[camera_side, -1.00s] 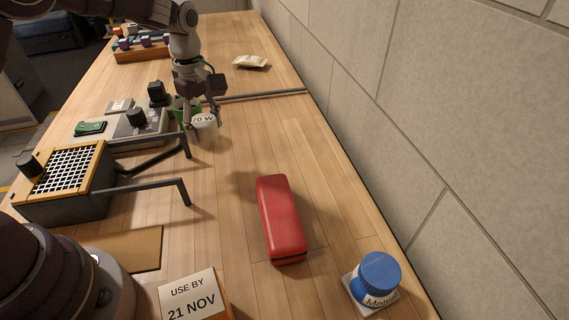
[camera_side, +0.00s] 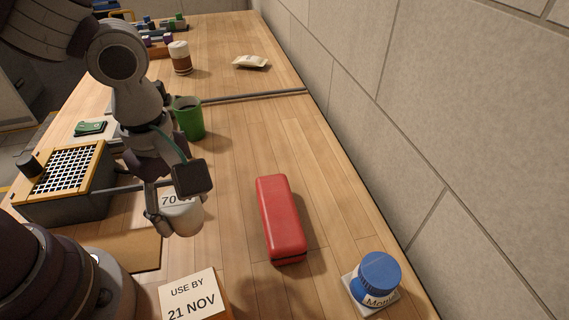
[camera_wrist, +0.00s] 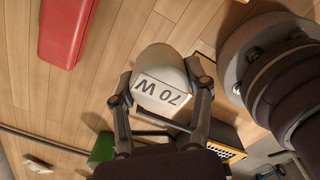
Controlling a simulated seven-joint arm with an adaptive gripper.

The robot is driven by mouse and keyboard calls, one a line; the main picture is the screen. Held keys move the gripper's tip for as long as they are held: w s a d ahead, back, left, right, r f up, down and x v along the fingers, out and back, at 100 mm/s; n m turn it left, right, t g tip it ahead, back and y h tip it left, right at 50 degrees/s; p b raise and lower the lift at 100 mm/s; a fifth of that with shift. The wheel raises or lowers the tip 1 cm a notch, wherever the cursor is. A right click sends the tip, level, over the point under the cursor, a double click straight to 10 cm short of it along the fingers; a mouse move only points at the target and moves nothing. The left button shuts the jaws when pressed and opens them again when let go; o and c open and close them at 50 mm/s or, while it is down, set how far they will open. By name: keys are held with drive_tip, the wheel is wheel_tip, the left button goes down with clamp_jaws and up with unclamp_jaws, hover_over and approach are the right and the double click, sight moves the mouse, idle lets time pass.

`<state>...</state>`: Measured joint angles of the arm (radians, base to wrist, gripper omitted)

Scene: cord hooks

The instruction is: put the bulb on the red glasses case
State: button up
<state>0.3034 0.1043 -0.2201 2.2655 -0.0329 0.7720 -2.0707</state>
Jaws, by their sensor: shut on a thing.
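The bulb (camera_side: 182,216) is a white rounded thing with a "70 W" label. My gripper (camera_side: 175,204) is shut on it and holds it above the table, left of the red glasses case. In the wrist view the bulb (camera_wrist: 160,82) sits between the two fingers of my gripper (camera_wrist: 160,92). The red glasses case (camera_side: 281,219) lies closed on the table, with its top bare. Part of it shows at the upper left of the wrist view (camera_wrist: 66,30). The bulb and the case are apart.
A green cup (camera_side: 188,118) stands behind my gripper, and a brown cup (camera_side: 180,59) farther back. A grid-topped box (camera_side: 66,180) is at left. A "USE BY" card (camera_side: 192,295) and a blue-lidded jar (camera_side: 379,277) stand in front. Wood around the case is clear.

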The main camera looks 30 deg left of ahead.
hover_over(279, 207)
drive_tip(key=shift+s+f, duration=0.1)
drive_tip(key=shift+f, duration=2.3)
drive_tip(key=shift+f, duration=0.15)
drive_tip(key=o, duration=1.2)
